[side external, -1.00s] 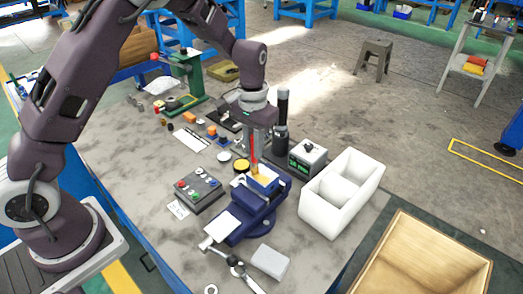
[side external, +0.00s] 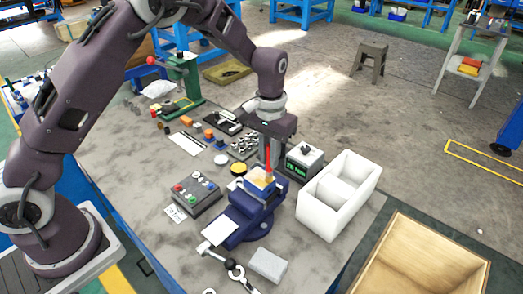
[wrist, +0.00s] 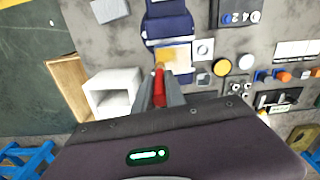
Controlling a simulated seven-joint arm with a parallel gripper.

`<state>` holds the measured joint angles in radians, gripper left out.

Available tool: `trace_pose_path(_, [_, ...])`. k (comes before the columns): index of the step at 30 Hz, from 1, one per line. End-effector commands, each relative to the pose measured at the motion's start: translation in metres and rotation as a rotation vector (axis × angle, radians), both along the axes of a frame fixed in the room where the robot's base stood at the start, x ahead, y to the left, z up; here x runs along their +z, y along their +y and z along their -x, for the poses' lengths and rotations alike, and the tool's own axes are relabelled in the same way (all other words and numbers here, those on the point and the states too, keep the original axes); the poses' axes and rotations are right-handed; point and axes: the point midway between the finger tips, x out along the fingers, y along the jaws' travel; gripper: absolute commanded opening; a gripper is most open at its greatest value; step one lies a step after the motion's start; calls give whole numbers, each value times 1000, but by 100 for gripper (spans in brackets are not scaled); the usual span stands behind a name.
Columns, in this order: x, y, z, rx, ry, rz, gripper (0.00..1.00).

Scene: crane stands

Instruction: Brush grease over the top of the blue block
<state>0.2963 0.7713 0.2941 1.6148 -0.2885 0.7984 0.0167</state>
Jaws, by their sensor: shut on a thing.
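The blue block (side external: 257,190) sits in the jaws of a dark blue vise (side external: 232,224). A yellowish-tan layer of grease (side external: 260,177) covers much of the block's top, and it also shows in the wrist view (wrist: 173,57). My gripper (side external: 268,150) is shut on a brush with a red handle (wrist: 159,84), held roughly upright at the block's right far side. The brush's bristles are hard to make out, so I cannot tell whether they touch the block. A yellow round tin (side external: 239,169) stands on the table behind the vise.
A white divided bin (side external: 338,195) and a device with a green display (side external: 304,163) stand to the right. A button box (side external: 194,197) lies left of the vise. A grey block (side external: 268,264) lies in front. A wooden crate (side external: 425,262) is at the lower right.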

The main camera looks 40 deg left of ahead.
Motion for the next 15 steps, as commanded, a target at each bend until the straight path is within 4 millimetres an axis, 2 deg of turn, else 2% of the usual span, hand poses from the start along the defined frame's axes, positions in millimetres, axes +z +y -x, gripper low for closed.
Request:
trace_pose_path(3, [0, -11, 0, -2, 0, 0, 0])
trace_pose_path(15, [0, 29, 0, 3, 0, -1, 0])
